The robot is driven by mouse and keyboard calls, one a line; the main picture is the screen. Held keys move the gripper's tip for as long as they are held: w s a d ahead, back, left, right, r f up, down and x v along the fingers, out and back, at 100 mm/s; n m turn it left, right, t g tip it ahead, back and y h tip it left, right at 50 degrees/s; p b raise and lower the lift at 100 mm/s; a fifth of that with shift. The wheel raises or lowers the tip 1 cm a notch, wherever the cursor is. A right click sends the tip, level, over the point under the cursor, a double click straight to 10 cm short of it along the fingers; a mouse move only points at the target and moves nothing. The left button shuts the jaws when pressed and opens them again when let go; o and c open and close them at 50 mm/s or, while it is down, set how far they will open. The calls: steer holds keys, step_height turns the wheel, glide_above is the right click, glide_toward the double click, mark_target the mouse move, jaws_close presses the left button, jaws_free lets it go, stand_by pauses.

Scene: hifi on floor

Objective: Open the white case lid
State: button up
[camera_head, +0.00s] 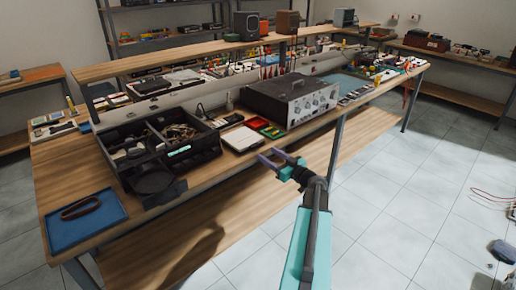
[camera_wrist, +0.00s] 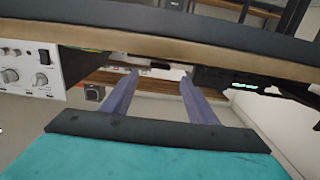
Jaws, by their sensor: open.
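A flat white case (camera_head: 242,138) lies on the workbench near its front edge, between the black organizer and the silver-fronted hi-fi unit. Its lid appears shut. My gripper (camera_head: 270,156) is open and empty, to the right of and nearer than the case, apart from it, in front of the bench edge. In the wrist view my gripper (camera_wrist: 155,75) has its two purple fingers spread with nothing between them. I cannot clearly make out the case in that view.
The hi-fi unit (camera_head: 291,98) stands right of the case, and a black organizer (camera_head: 160,143) with loose items stands left. Small green and red boards (camera_head: 267,128) lie right beside the case. A blue tray (camera_head: 86,220) is at the near left.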

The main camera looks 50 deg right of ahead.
mark_target(255, 146)
steer(key=shift+w+d+p, duration=0.15)
steer(key=shift+w+p, duration=0.25)
steer(key=shift+w, duration=1.4)
steer(key=shift+w+d+p, duration=0.1)
steer(key=shift+w+p, duration=0.3)
steer(key=shift+w, duration=1.35)
steer(key=shift+c, duration=0.3)
jaws_close()
steer(key=shift+a, duration=0.2)
steer(key=shift+d+r, duration=0.1)
